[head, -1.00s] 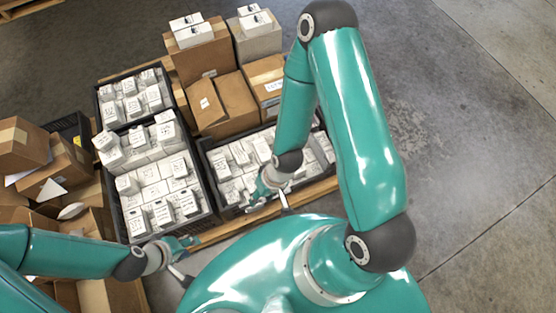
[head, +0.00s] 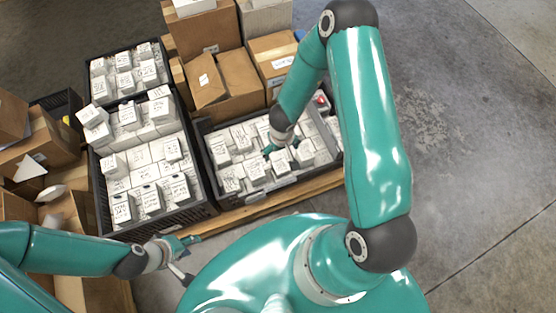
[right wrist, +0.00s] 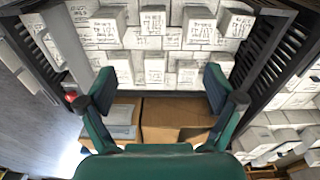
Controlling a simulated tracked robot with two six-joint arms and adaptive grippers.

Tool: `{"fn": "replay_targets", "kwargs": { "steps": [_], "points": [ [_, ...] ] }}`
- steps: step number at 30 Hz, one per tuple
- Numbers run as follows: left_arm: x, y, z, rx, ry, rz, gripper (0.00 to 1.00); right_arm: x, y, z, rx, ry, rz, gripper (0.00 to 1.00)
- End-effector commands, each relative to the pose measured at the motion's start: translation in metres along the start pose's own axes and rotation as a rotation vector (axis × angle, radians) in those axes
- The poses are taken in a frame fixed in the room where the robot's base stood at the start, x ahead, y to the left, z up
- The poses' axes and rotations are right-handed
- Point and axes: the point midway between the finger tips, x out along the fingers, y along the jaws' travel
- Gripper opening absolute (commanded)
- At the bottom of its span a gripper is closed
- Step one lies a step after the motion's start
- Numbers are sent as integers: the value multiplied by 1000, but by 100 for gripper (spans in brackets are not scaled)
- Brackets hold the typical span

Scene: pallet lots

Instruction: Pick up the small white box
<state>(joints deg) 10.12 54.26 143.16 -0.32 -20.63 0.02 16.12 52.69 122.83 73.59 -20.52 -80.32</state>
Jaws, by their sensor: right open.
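Many small white boxes with black writing fill the black crates; I cannot tell which single one the task means. In the head view my right gripper (head: 281,149) hangs over the right-hand crate (head: 246,203), above its small white boxes (head: 254,168). In the right wrist view my right gripper (right wrist: 160,86) is open, its two green fingers wide apart with nothing held. Rows of small white boxes (right wrist: 153,68) show beyond and between the fingers. My left gripper (head: 190,260) is open and empty in front of the left crate (head: 186,218).
Brown cartons (head: 228,92) stand behind the right-hand crate. More cartons (head: 45,150) are piled at the left. Another crate (head: 88,82) of white boxes is at the back left. The concrete floor (head: 470,130) on the right is clear.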

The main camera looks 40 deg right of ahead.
Motion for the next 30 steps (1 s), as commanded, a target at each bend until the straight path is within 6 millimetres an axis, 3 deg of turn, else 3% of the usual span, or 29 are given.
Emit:
{"fn": "replay_targets", "kwargs": {
  "steps": [1, 6, 17, 30],
  "points": [
    [29, -11, 0, 0, 0, 0, 40, 31, 6, -6, 10, -9, 12, 92],
    [62, -22, 0, 0, 0, 0, 40, 64, 16, -21, 15, -50, 12, 92],
    [89, -32, -1, 0, 1, 0, 40, 97, 18, -29, 14, -77, -16, 92],
    [139, -50, -1, 0, 0, 0, 40, 183, 17, -22, 13, -77, -16, 92]
  ]
}}
